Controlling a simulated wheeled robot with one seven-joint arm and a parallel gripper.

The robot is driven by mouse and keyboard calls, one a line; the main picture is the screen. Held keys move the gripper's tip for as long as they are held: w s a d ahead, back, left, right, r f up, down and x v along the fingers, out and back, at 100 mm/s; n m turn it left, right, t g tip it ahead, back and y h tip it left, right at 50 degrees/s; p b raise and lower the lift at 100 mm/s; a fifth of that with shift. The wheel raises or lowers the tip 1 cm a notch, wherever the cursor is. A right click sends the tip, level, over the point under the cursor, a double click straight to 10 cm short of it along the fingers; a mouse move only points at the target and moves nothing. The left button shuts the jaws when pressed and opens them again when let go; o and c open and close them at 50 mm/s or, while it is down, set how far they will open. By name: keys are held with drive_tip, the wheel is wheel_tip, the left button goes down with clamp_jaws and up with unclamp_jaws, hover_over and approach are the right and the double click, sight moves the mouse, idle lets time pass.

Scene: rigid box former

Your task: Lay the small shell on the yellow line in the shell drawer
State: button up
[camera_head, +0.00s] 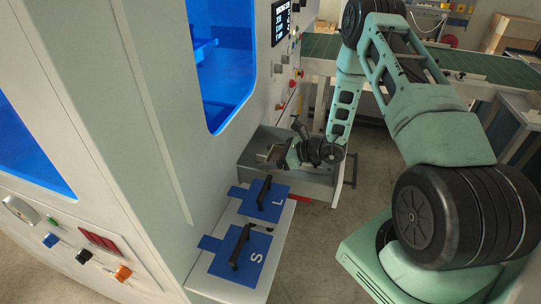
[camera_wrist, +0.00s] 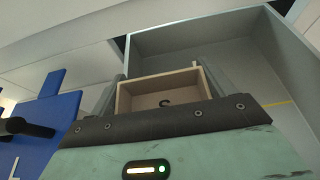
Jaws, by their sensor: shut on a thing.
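The small shell (camera_wrist: 160,85) is an open, light wooden tray with a dark S on its floor. My gripper (camera_wrist: 158,78) is shut on it, with a grey finger at each side. In the head view my gripper (camera_head: 274,154) is over the left part of the grey shell drawer (camera_head: 322,188), which is pulled out of the machine. The drawer also shows in the wrist view (camera_wrist: 195,42), behind and right of the shell. The yellow line (camera_wrist: 281,103) shows on the drawer floor, right of the shell. I cannot tell the shell's height above the floor.
Two blue plates with black handles, marked L (camera_head: 268,196) and S (camera_head: 240,254), lie on a white shelf (camera_head: 282,243) in front of the drawer. The machine wall (camera_head: 150,130) stands close on the left. The drawer floor around the yellow line looks bare.

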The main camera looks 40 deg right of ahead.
drive_tip(key=o, duration=0.9)
drive_tip(key=b+v, duration=0.3)
drive_tip(key=v, duration=1.4)
drive_tip(key=shift+s+d+b, duration=0.15)
drive_tip(key=shift+b, duration=0.25)
